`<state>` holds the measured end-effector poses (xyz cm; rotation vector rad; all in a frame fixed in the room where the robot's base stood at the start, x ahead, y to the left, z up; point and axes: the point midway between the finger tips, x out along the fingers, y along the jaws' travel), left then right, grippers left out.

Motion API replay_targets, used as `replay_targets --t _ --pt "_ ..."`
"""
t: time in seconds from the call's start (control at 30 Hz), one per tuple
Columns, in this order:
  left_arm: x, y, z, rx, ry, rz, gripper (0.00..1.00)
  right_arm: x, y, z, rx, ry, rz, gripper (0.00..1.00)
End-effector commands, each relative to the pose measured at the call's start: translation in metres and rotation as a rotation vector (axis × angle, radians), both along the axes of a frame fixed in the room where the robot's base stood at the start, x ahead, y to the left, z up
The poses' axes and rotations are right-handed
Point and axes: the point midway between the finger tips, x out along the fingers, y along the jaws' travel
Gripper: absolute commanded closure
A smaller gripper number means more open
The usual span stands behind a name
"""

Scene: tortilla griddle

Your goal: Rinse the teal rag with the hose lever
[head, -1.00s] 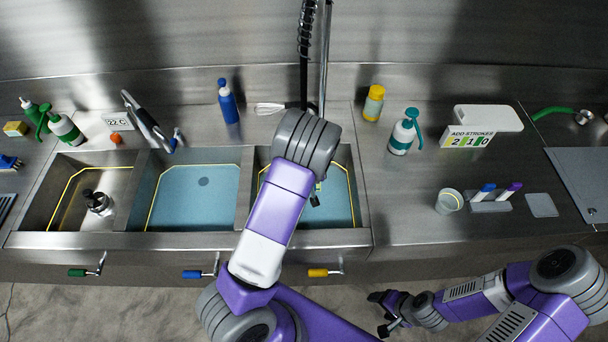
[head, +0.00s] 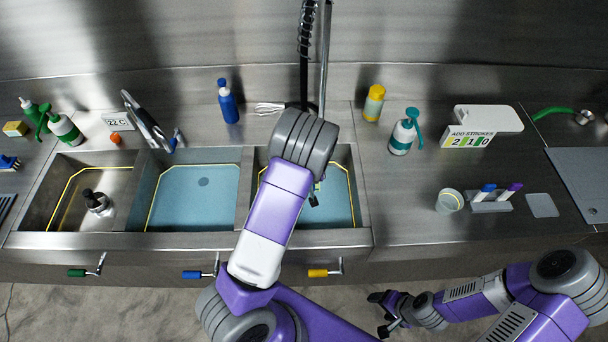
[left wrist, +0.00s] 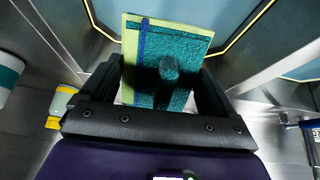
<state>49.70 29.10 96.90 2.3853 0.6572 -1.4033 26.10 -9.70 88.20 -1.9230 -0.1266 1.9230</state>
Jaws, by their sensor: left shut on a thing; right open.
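The teal rag (left wrist: 187,42) shows in the left wrist view, with a yellow-green border and a blue stripe. My left gripper (left wrist: 163,88) is shut on it; a dark rounded shape lies over the rag's middle, and I cannot tell what it is. In the head view my left arm hides most of this gripper and the rag, above the right basin (head: 337,203). The black coiled hose (head: 304,35) hangs behind that basin beside a steel pipe; its lower end and any lever are hidden by my arm. My right gripper (head: 380,314) is open and empty in front of the counter.
The middle basin (head: 190,205) holds bluish water, and the left basin (head: 65,205) has a dark drain fitting. Green, blue and yellow handles line the sink front. A blue bottle (head: 228,105), yellow-capped bottle (head: 373,105) and pump bottle (head: 402,136) stand behind. Counter right of the basins is partly clear.

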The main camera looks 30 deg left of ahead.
Motion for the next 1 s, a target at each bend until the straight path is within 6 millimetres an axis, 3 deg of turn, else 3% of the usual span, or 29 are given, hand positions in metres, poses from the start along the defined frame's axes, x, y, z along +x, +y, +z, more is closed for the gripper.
replay_targets --t 1.0 --pt "-0.003 0.006 0.000 0.001 -0.001 -0.002 0.50 0.000 0.000 -0.003 0.000 0.000 0.000 0.32"
